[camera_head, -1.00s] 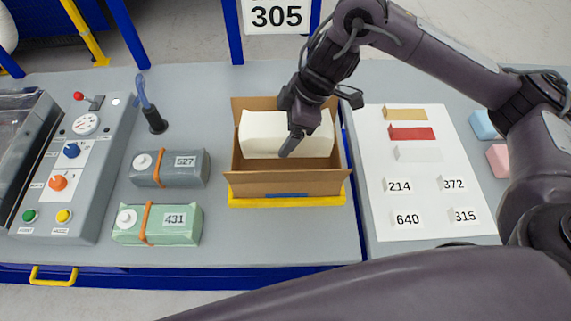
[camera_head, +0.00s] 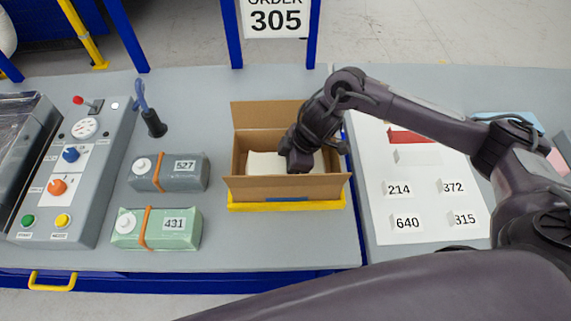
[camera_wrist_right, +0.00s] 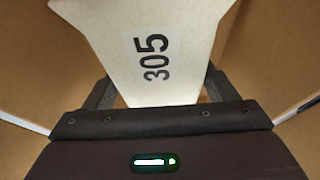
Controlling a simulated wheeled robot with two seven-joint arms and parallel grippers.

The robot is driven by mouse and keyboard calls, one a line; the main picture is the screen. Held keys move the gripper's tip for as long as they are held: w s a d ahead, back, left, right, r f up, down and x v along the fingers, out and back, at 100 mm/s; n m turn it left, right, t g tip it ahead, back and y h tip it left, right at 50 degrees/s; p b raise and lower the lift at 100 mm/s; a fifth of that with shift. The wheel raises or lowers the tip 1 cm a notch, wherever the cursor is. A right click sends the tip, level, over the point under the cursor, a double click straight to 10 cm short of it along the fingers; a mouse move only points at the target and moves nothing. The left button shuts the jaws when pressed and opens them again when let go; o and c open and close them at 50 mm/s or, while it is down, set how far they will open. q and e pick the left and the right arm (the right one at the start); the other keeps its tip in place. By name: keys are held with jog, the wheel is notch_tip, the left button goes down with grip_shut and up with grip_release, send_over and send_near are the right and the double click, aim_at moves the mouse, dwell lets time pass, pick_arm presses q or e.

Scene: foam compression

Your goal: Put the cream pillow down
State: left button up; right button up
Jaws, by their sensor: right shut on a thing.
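My right gripper (camera_head: 297,166) reaches down into the box and is shut on the pillow. In the right wrist view the pillow (camera_wrist_right: 185,40) bears the label 305 and sits between my two fingers (camera_wrist_right: 157,98), with cardboard walls on both sides. Whether the pillow touches the box floor cannot be told. My left gripper is not in view.
The box stands on a yellow base (camera_head: 287,206). A grey pack 527 (camera_head: 170,173) and a green pack 431 (camera_head: 157,228) lie to its left. A control panel (camera_head: 75,170) is farther left. A white sheet (camera_head: 440,228) with number labels lies to the right.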

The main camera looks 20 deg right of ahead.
jog(key=shift+f, duration=0.1)
jog(key=o, duration=0.9)
jog(key=b+v, duration=0.1)
jog(key=v, duration=1)
jog(key=shift+s+d+r, duration=0.1)
jog(key=shift+d+r, duration=0.15)
jog(key=shift+r, duration=0.35)
